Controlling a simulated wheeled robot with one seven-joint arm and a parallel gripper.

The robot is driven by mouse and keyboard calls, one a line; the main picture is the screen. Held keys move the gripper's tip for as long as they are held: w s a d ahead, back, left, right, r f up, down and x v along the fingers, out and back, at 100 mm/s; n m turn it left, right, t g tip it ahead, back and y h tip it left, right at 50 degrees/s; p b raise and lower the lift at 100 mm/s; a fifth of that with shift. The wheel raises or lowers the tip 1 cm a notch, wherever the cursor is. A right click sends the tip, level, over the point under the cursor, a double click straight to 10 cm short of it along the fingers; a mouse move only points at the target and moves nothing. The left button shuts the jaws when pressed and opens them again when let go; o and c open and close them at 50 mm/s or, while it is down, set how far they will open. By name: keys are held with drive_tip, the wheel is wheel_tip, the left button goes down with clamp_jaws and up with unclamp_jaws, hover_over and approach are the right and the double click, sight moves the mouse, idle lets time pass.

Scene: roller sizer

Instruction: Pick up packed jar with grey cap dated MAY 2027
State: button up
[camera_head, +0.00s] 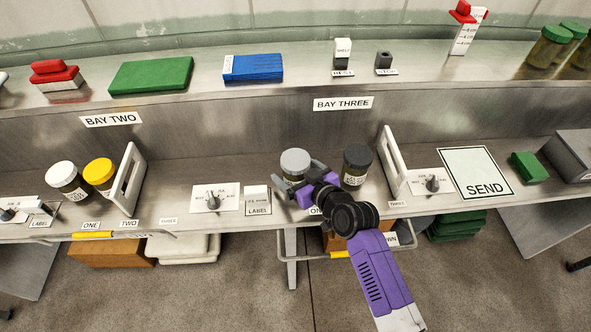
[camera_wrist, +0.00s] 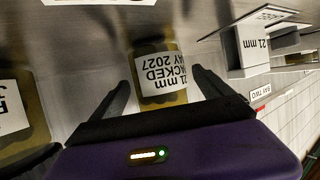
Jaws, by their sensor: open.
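A jar with a grey cap (camera_head: 295,162) stands upright on the lower shelf of bay three. In the wrist view, which is upside down, a jar label (camera_wrist: 162,74) reads "21 mm", "PACKED" partly cut off, and "MAY 2027"; its cap is hidden by my gripper. My gripper (camera_head: 302,178) is open at this jar, with one finger on each side of it in the wrist view (camera_wrist: 160,84). Whether the fingers touch the glass I cannot tell. A black-capped jar (camera_head: 357,165) stands just to the right; a neighbouring jar shows in the wrist view (camera_wrist: 14,112).
A label box (camera_head: 257,200) and dial panel (camera_head: 214,198) stand left of the jar. A white rail (camera_head: 392,162) stands right of the black-capped jar. A SEND mat (camera_head: 476,172) lies farther right. White-capped (camera_head: 64,178) and yellow-capped (camera_head: 99,173) jars stand in bay two.

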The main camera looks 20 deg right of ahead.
drive_tip(key=c, duration=1.8)
drive_tip(key=shift+r, duration=0.1)
drive_tip(key=shift+c, duration=0.3)
drive_tip(key=shift+r, duration=0.1)
